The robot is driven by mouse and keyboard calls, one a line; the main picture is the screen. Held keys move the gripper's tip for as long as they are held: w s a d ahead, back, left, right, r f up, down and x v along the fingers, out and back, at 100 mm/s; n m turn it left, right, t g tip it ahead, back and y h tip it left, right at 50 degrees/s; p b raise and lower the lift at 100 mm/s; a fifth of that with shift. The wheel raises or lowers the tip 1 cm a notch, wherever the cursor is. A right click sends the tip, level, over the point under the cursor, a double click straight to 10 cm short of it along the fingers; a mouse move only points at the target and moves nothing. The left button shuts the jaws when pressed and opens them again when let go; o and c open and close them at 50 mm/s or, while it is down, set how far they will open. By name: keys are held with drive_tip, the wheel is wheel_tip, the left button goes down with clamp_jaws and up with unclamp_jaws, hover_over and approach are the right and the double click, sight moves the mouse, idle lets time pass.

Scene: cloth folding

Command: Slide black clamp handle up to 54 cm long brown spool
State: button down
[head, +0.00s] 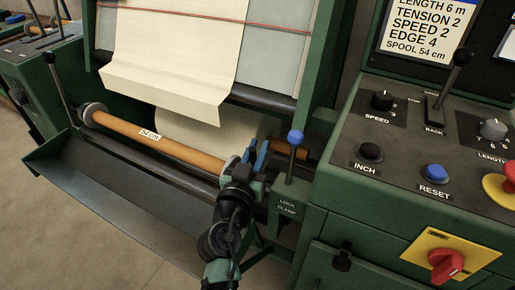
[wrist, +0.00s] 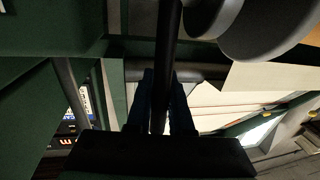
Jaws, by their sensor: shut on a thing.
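The brown spool (head: 165,139), marked 54 cm, lies across the front of the machine. A grey disc (head: 93,112) sits at its left end. My gripper (head: 257,152) is at the spool's right end and has blue fingers. In the wrist view, my gripper (wrist: 162,90) is shut on a dark upright rod, the black clamp handle (wrist: 167,40). Grey discs (wrist: 262,25) show beside the handle there. In the head view my gripper and wrist hide most of the handle, and I cannot tell whether the right clamp touches the spool's end.
A blue-knobbed lever (head: 295,138) stands just right of my gripper, above a plate marked LOCK and CLAMP. The control panel (head: 400,130) is farther right. Cream cloth (head: 175,75) hangs behind the spool. A long metal trough (head: 140,195) runs in front of and below it.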

idle(0.7)
drive_tip(key=w+a+b, duration=0.1)
drive_tip(key=b, duration=0.1)
drive_tip(key=a+b, duration=0.1)
drive_tip(key=a, duration=0.1)
drive_tip(key=w+a+b, duration=0.1)
drive_tip(key=b, duration=0.1)
drive_tip(key=shift+w+a+b, duration=0.35)
drive_tip(key=shift+a, duration=0.05)
drive_tip(key=c, duration=0.8)
unclamp_jaws()
drive_tip(key=v, duration=1.3)
